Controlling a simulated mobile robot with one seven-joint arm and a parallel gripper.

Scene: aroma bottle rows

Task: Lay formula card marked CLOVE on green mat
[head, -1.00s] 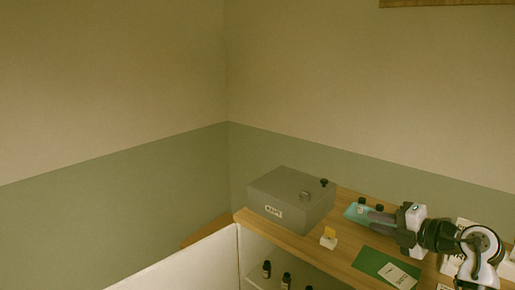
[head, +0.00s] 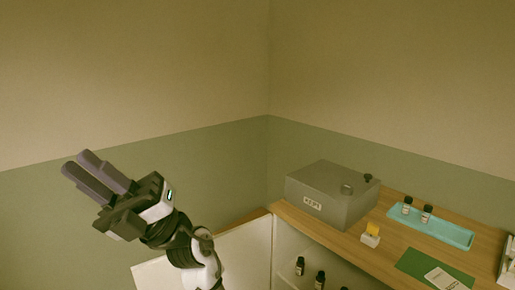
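The green mat (head: 411,260) lies on the wooden counter at the lower right of the head view. A white card (head: 447,280) with dark print lies on the right part of the mat; the print is too small to read, and the frame's bottom edge cuts it off. My gripper (head: 75,164) is raised at the left, in front of the wall and far from the mat and card. Its two fingers point up and left, with a narrow gap between them, and nothing shows between them.
A grey box (head: 334,194) with a label stands at the counter's back left. A teal tray (head: 449,232) holds two dark bottles. A small white block with a yellow top (head: 371,234) stands near the front edge. Dark bottles (head: 320,280) stand on the shelf below.

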